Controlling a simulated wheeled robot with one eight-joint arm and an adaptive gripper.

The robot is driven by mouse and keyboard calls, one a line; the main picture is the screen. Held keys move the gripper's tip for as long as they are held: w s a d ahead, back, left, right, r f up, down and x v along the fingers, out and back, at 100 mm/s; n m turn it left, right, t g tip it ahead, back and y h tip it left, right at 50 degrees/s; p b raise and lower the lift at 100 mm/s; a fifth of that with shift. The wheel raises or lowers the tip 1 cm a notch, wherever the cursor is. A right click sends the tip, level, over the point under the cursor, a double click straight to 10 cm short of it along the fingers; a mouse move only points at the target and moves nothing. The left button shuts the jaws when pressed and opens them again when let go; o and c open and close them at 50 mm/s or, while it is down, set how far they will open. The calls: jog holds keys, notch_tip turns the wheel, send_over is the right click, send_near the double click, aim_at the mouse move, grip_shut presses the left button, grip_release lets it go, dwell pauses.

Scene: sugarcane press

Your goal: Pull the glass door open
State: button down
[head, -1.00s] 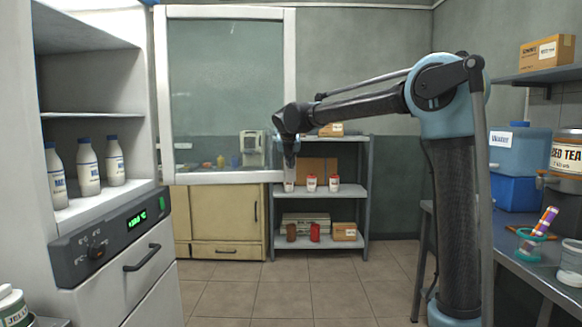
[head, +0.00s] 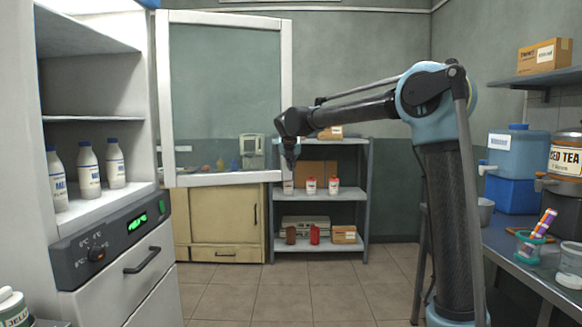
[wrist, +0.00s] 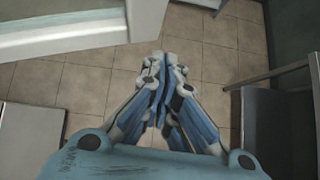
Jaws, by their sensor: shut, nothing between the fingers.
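The glass door (head: 225,95) has a white frame and a clear pane. It stands swung out from the far side of the white fridge (head: 103,30), whose inside is open to view. My gripper (head: 290,165) hangs down at the lower part of the door's free right edge. In the wrist view my gripper (wrist: 165,85) is shut with nothing between its fingers. The door's white frame (wrist: 75,43) crosses the upper left there, apart from the fingers. Whether the gripper's side touches the frame I cannot tell.
Milk bottles (head: 88,170) stand on the fridge shelf above a control panel and a drawer. A grey rack (head: 322,196) with cups and boxes stands behind my gripper. A counter (head: 530,262) with containers lines the right. The tiled floor (head: 300,290) between is clear.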

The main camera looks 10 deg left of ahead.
jog(key=s+d+r, duration=0.5)
jog(key=s+r, duration=0.2)
jog(key=s, duration=0.1)
jog(key=s+d+f+m+g+h, duration=0.1)
jog(key=s+d+f+m, duration=0.4)
jog(key=d, duration=0.5)
jog(key=s+d+f+m+g+h, duration=0.1)
jog(key=s+d+f+m, duration=0.35)
jog(key=d+m, duration=0.4)
jog(key=s+d+f+m+g, duration=0.1)
jog(key=s+d+f+m, duration=0.35)
jog(key=d, duration=0.75)
jog(key=s+d+f+m+g, duration=0.1)
jog(key=s+d+f+m, duration=0.5)
jog(key=s+f+m, duration=0.4)
jog(key=s+d+f+m+g, duration=0.2)
jog(key=s+d+f+m, duration=0.4)
jog(key=s+f, duration=0.8)
jog(key=f+m, duration=0.1)
jog(key=m, duration=0.2)
jog(key=shift+d+m+g, duration=0.3)
jog(key=shift+d+m, duration=0.05)
jog(key=shift+m, duration=0.05)
